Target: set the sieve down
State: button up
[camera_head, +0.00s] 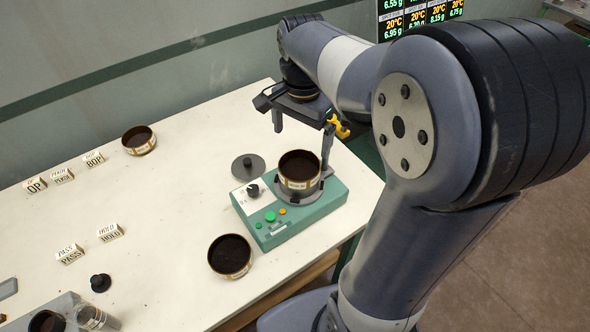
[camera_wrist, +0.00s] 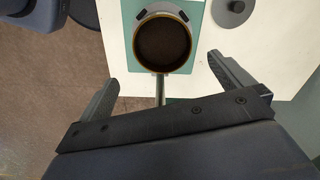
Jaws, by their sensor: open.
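A round brass-rimmed sieve (camera_head: 299,170) with a dark inside sits upright on the green shaker machine (camera_head: 295,217). In the wrist view the sieve (camera_wrist: 163,42) shows from above, beyond the fingertips. My gripper (camera_head: 302,128) is open and empty, above and behind the sieve in the head view. In the wrist view its two fingers (camera_wrist: 160,80) are spread wide, with nothing between them. Two more sieves of the same kind stand on the table: one at the front (camera_head: 230,256) and one at the back left (camera_head: 138,140).
A grey lid with a knob (camera_head: 248,166) lies left of the machine. Small label blocks stand on the left, among them HOLD (camera_head: 110,232) and PASS (camera_head: 70,254). A black knob-like piece (camera_head: 101,283) and a clear container are at the front left. The table's middle is clear.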

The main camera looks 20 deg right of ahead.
aim_at(299, 173)
notch_tip(299, 173, down, 9)
jog(key=shift+w+a+p, duration=0.1)
jog(key=shift+w+p, duration=0.05)
jog(key=shift+p, duration=0.35)
jog(key=shift+c, duration=0.2)
jog(key=c, duration=0.9)
